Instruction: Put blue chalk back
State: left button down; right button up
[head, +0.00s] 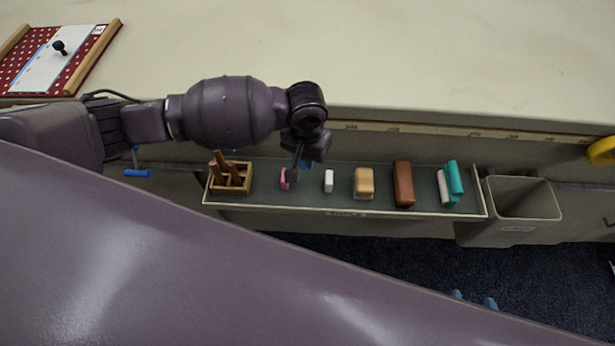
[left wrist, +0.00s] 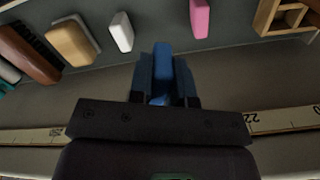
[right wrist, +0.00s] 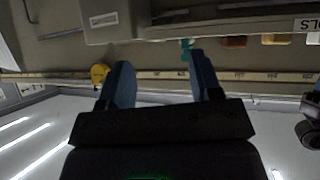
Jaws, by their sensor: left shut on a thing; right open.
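My left gripper (head: 304,163) hangs over the tray (head: 345,212) from above. It is shut on the blue chalk (left wrist: 163,62), which shows between the fingers in the left wrist view; in the head view the hand mostly hides it. On the tray, the pink chalk (head: 284,180) lies just left of the gripper and the white chalk (head: 328,181) just right. Both also show in the left wrist view, pink (left wrist: 200,18) and white (left wrist: 122,32). My right gripper (right wrist: 160,80) is open and empty; its fingertips show low in the head view (head: 474,300).
The tray also holds a wooden box with sticks (head: 231,178), a tan block (head: 364,182), a brown block (head: 403,184) and white and teal rolls (head: 454,178). A grey bin (head: 522,198) stands at its right end. A blue bar (head: 137,173) is left of the tray.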

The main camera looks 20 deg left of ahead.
aim_at(306, 186)
pick_arm(q)
notch_tip(306, 186, down, 3)
jog(key=shift+f+b, duration=0.15)
jog(key=shift+b, duration=0.15)
jog(key=shift+f, duration=0.6)
notch_tip(306, 186, down, 5)
jog(key=shift+r+b, duration=0.1)
jog(key=shift+b, duration=0.8)
jog(key=shift+f, duration=0.25)
jog(key=shift+r, duration=0.1)
pick_arm(e)
jog(key=shift+w+a+f, duration=0.1)
jog(key=shift+w+f, duration=0.05)
jog(key=shift+f, duration=0.25)
jog(key=shift+w+a+f, duration=0.1)
jog(key=shift+f, duration=0.3)
pick_arm(q)
jog(key=c, duration=1.2)
grip_release()
jog(key=shift+o, duration=0.7)
pick_arm(e)
jog(key=shift+s+f, duration=0.1)
jog(key=shift+f, duration=0.15)
